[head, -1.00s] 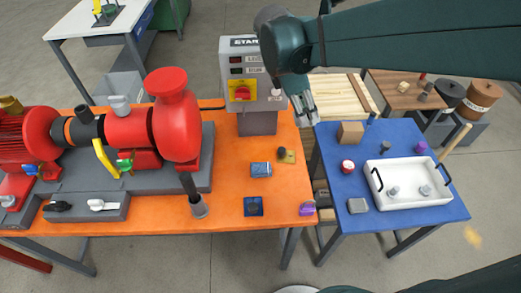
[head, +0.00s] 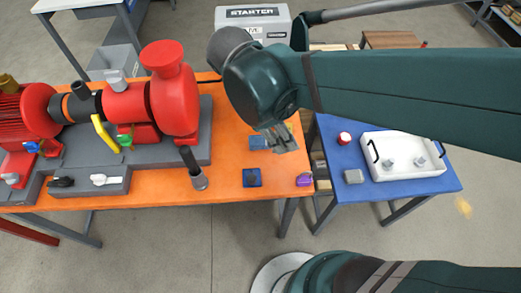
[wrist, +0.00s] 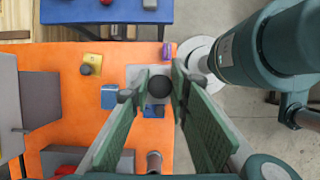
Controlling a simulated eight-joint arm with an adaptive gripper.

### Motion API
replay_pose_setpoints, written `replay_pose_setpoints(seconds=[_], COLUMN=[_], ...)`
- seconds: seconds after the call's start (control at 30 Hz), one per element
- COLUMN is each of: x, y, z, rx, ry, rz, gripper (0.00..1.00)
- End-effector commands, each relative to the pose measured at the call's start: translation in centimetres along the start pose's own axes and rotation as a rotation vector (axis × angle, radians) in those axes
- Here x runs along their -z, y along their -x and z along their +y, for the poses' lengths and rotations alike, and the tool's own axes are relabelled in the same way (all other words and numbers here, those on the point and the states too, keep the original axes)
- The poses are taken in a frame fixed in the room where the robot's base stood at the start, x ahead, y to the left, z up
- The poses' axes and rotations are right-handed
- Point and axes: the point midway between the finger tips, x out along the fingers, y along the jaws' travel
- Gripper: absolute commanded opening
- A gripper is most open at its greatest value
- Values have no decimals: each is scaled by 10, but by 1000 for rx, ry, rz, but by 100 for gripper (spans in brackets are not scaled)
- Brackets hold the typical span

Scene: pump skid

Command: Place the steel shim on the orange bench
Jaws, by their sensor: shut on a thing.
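My gripper (head: 280,140) hangs over the right part of the orange bench (head: 225,165). In the wrist view my gripper (wrist: 160,88) has its green-padded fingers on either side of a dark round knob. The knob stands on a grey square plate, the steel shim (wrist: 137,74), which is held between the fingers. In the wrist view the shim is above the orange bench (wrist: 75,120) and partly covers a dark blue square block. In the head view the shim is mostly hidden by my gripper, and its height above the bench is hard to tell.
On the orange bench are a blue box (head: 259,143), a dark blue block (head: 252,178), a purple item (head: 304,180) and a yellow plate with a knob (wrist: 90,64). The red pump (head: 170,95) fills the left. A blue table (head: 350,205) with a white tray (head: 405,170) stands right.

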Motion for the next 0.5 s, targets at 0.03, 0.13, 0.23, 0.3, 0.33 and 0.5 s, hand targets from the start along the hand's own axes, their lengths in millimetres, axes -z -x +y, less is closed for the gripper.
replay_pose_setpoints(seconds=[0.03, 0.13, 0.23, 0.3, 0.33, 0.5], x=[1, 3, 6, 9, 10, 15], y=[0, 0, -7, -13, -15, -29], z=[-5, -14, -15, -15, -15, -15], rx=[0, 0, 1, 1, 1, 1], ry=[1, -2, -4, -4, -4, -4], rz=[0, 1, 1, 0, 0, 0], gripper=[6, 6, 6, 6, 6, 6])
